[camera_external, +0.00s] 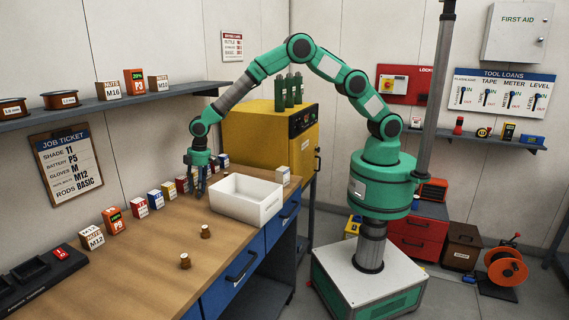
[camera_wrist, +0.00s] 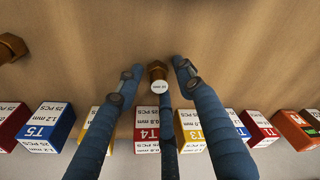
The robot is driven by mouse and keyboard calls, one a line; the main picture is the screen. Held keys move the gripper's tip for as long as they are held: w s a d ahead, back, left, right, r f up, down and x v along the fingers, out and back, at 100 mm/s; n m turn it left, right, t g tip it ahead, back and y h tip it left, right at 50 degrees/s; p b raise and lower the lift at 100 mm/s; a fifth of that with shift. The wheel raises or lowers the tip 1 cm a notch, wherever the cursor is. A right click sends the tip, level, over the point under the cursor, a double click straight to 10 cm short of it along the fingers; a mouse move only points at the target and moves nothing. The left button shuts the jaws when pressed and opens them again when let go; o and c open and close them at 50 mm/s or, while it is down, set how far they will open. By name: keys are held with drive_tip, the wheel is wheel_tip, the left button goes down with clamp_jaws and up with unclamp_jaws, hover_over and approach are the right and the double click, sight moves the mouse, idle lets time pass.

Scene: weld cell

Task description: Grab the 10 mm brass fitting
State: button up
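My gripper (camera_external: 197,190) points down at the worktop, left of the white bin. In the wrist view its blue fingers (camera_wrist: 159,72) are spread apart, and a brass fitting (camera_wrist: 157,70) with a white round label lies between the tips. The label seems to read 10 mm, but it is small. The side fingers look clear of it; I cannot tell whether the middle finger touches it. A second brass fitting (camera_wrist: 12,47) is at the left edge. The external view shows two brass fittings, one nearer the bin (camera_external: 206,232) and one further forward (camera_external: 185,261); the one at my gripper is hidden there.
A row of small labelled boxes, including a red T4 box (camera_wrist: 146,134), a yellow T3 box (camera_wrist: 190,132) and a blue T5 box (camera_wrist: 48,127), stands close by along the wall. The white bin (camera_external: 246,208) is right of my gripper. The front worktop (camera_external: 145,275) is mostly clear.

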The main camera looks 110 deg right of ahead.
clamp_jaws()
drive_tip(key=shift+r, duration=0.15)
wheel_tip(320, 180, up, 10)
drive_tip(key=shift+f+p, duration=0.1)
drive_tip(key=shift+p, duration=0.45)
idle(0.5)
